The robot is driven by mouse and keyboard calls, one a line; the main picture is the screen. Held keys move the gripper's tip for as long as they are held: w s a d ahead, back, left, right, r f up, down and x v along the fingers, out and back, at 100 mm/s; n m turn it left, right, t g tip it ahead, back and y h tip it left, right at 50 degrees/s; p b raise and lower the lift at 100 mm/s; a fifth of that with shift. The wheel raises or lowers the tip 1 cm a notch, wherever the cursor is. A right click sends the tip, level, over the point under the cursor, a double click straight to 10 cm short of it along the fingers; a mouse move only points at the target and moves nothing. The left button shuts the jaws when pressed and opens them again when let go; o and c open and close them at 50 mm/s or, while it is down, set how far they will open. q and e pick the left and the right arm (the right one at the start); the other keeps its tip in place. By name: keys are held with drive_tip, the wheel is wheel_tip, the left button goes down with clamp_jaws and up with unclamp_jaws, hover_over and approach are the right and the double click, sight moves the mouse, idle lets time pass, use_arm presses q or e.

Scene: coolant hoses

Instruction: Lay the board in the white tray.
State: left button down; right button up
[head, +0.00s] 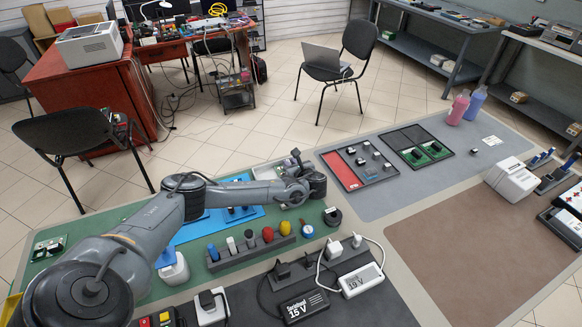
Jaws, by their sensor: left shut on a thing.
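My left gripper (298,161) is over the far edge of the green mat, mostly hidden behind its own wrist. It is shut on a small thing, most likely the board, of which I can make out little. A pale tray (264,172), which looks like the white tray, lies right by the gripper, partly covered by my arm. I cannot tell whether the held thing touches it. My right gripper is out of view.
A grey rack with coloured tools (240,257) stands nearer, in front of my arm. Power adapters (305,305) lie closer still. A black tray with green boards (427,153) and a red-and-black tray (358,164) lie to the right. The brown mat (470,245) is clear.

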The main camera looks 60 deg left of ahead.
use_arm(q)
drive_tip(key=shift+a+f, duration=0.1)
drive_tip(key=c, duration=1.3)
unclamp_jaws()
drive_tip(key=shift+f, duration=0.1)
drive_tip(key=shift+d+r, duration=0.3)
drive_tip(key=p+v, duration=0.2)
drive_tip(key=v, duration=0.9)
drive_tip(key=shift+f+p, duration=0.1)
drive_tip(key=shift+p, duration=0.25)
drive_tip(key=shift+d, duration=0.2)
